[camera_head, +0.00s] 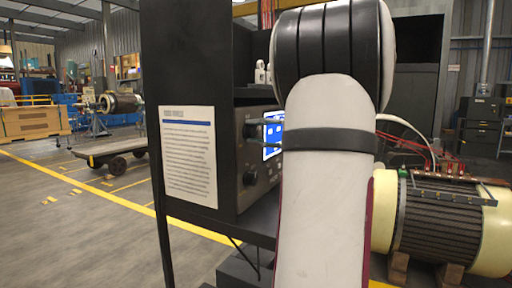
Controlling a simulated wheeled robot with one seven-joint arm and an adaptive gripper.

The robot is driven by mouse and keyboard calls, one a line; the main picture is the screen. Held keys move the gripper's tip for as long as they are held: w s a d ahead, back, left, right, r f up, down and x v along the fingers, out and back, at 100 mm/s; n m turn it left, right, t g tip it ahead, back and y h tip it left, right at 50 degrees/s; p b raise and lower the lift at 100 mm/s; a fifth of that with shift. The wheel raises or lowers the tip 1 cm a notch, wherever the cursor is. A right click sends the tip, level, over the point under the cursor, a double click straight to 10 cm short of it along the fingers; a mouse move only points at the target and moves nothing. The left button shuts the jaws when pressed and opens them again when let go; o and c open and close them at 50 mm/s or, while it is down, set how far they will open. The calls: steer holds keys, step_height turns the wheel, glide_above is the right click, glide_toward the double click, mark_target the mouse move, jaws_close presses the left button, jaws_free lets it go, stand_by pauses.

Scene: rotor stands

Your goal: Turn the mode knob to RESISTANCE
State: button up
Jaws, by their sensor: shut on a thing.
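A grey instrument (262,180) with a lit blue screen (273,134) sits in a dark cabinet, seen at a steep angle. My white and black arm covers the right part of the instrument. My gripper is not visible; the arm hides that area.
The cabinet's dark side wall (185,60) bears a white printed sheet (188,155). A large motor (440,220) with red cables stands at right on wooden blocks. A cart (115,150) stands at left, with open floor in front.

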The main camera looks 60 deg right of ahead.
steer(key=shift+f+n+b, duration=0.1)
steer(key=shift+n+b, duration=0.5)
steer(key=shift+b, duration=0.05)
steer(key=o, duration=1.1)
steer(key=shift+o, duration=0.2)
steer(key=s+d, duration=0.1)
steer(key=s, duration=1.1)
